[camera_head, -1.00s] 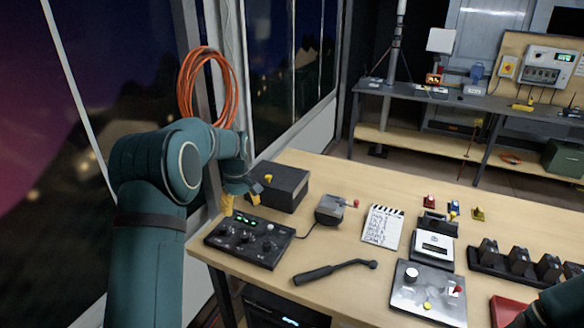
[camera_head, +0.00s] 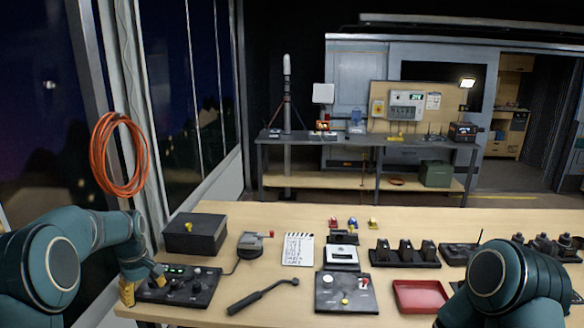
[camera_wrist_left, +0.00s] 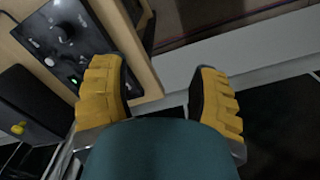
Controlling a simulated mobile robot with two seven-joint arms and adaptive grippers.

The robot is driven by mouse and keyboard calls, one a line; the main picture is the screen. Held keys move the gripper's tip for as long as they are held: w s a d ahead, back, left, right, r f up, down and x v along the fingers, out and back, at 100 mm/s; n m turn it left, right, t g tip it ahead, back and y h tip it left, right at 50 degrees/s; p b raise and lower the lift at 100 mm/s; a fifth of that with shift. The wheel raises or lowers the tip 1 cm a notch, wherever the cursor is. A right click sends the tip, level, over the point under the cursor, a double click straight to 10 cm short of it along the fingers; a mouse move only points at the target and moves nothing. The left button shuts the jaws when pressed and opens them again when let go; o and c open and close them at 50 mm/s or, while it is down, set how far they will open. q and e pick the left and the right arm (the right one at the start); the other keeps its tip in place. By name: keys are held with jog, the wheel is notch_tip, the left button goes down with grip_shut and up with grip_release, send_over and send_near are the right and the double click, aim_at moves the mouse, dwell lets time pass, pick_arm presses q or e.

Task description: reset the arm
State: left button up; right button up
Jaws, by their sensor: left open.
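My left gripper (camera_head: 142,282) is at the left edge of the wooden table, beside the black control box with knobs and green lights (camera_head: 178,285). In the left wrist view its two yellow fingers (camera_wrist_left: 160,95) stand wide apart with nothing between them. The control box (camera_wrist_left: 65,40) shows there at the upper left, beyond the left finger. My right arm (camera_head: 505,285) shows at the lower right of the head view; its gripper is out of the picture.
The table (camera_head: 300,215) holds a black box (camera_head: 195,235), a black-handled tool (camera_head: 262,296), a clapperboard (camera_head: 298,248), a grey panel (camera_head: 346,292) and a red tray (camera_head: 420,297). An orange cable coil (camera_head: 118,155) hangs at the left. A workbench (camera_head: 365,140) stands behind.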

pick_arm(q)
jog(key=s+d+f+m+h, duration=0.2)
jog(key=s+d+f+m, duration=0.25)
jog(key=d+f, duration=1)
jog(key=s+d+f+m, duration=0.1)
jog(key=s+d+f, duration=0.2)
jog(key=s, duration=0.4)
jog(key=s+d+f+m+t+h+b, duration=0.1)
jog(key=s+d+f+m, duration=0.1)
jog(key=s+d, duration=0.3)
jog(key=s+d+f+m+h, duration=0.1)
jog(key=s+d+f, duration=0.3)
jog(key=s, duration=0.4)
jog(key=shift+s+d+m+t, duration=0.35)
jog(key=shift+s+d+t, duration=0.05)
jog(key=shift+d, duration=0.05)
pick_arm(e)
jog(key=shift+f, duration=0.7)
jog(key=shift+a+f, duration=0.1)
